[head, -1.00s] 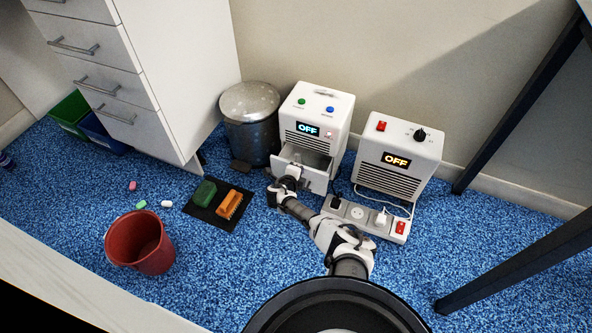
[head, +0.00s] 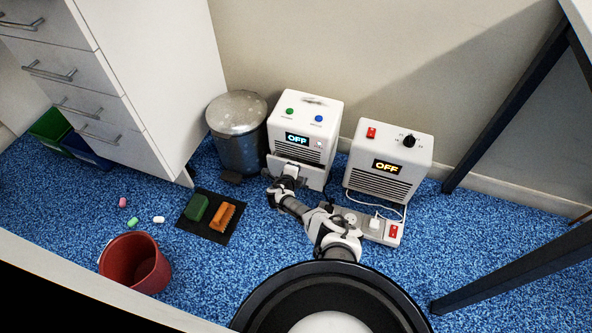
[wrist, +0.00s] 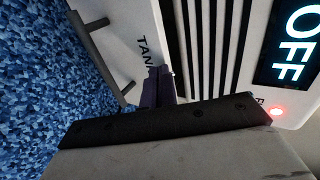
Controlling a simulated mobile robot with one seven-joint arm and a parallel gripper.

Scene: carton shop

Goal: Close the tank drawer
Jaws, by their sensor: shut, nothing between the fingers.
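The white machine (head: 305,122) with an "OFF" display stands against the wall. Its tank drawer (head: 314,180) is at the bottom of its front and looks pushed in, with no open interior showing. In the wrist view the drawer front (wrist: 118,42) carries the printed word "TANK" and a grey bar handle (wrist: 98,48). My gripper (head: 287,169) is at the drawer front, and in the wrist view its shut fingers (wrist: 157,84) are at the front's upper edge, near the label. Whether they touch cannot be told. Part of the drawer is hidden behind my gripper.
A metal pedal bin (head: 238,135) stands close on the left. A heater (head: 388,160) and a power strip (head: 382,229) are on the right. A black mat (head: 208,228) with a green and an orange block and a red bucket (head: 136,264) lie to the left.

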